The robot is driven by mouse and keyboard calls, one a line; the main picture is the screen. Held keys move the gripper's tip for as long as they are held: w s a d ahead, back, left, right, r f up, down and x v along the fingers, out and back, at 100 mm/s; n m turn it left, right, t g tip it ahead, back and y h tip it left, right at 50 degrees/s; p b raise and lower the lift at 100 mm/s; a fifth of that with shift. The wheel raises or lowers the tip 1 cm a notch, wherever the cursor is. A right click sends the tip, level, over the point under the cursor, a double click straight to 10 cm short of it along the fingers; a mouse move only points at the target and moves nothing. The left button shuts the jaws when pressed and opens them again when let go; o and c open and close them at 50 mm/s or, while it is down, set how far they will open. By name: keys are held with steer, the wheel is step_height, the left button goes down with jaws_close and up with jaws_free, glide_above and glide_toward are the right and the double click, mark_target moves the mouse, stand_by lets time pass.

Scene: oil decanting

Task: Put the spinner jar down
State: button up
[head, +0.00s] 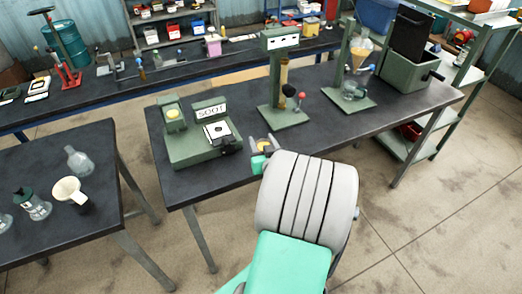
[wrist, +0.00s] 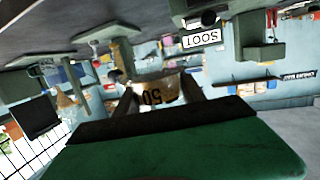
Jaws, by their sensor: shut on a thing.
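The spinner jar (wrist: 158,90), a clear jar with amber contents and an upside-down "50" mark, sits between the two dark fingers of my gripper (wrist: 163,94) in the wrist view. My gripper is shut on it. In the head view, an amber and pale bit of the jar (head: 265,146) shows past my grey arm link, near the front edge of the dark bench (head: 330,128). My arm hides most of the gripper there. I cannot tell whether the jar touches the bench.
A green SOOT device (head: 190,150) stands left of the jar. Behind are a green column stand (head: 283,112), a funnel stand (head: 350,98) and a green box (head: 404,74) with a dark lid. A left table holds a flask (head: 79,160), white funnel (head: 69,191) and green-capped bottle (head: 34,207).

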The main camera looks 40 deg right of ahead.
steer(key=shift+w, duration=0.1)
steer(key=w+d+f+b, duration=0.2)
steer(key=w+f, duration=0.1)
steer(key=w+d+f+b, duration=0.2)
steer(key=w+d+f, duration=0.1)
steer(key=w, duration=0.1)
steer(key=w+d+f+b, duration=0.2)
steer(key=w+d+f, duration=0.1)
steer(key=shift+w+f, duration=0.2)
steer(key=shift+w, duration=0.05)
steer(key=shift+w+d+f+b, duration=0.1)
steer(key=shift+w+f+b, duration=0.05)
steer(key=shift+f+b, duration=0.55)
steer(key=shift+w+d+f+b, duration=0.1)
steer(key=shift+f+b, duration=0.4)
steer(key=shift+f, duration=0.35)
steer(key=shift+f+b, duration=0.25)
steer(key=shift+b, duration=0.05)
steer(key=o, duration=1.5)
steer(key=shift+r+p, duration=0.15)
steer(key=shift+p, duration=0.3)
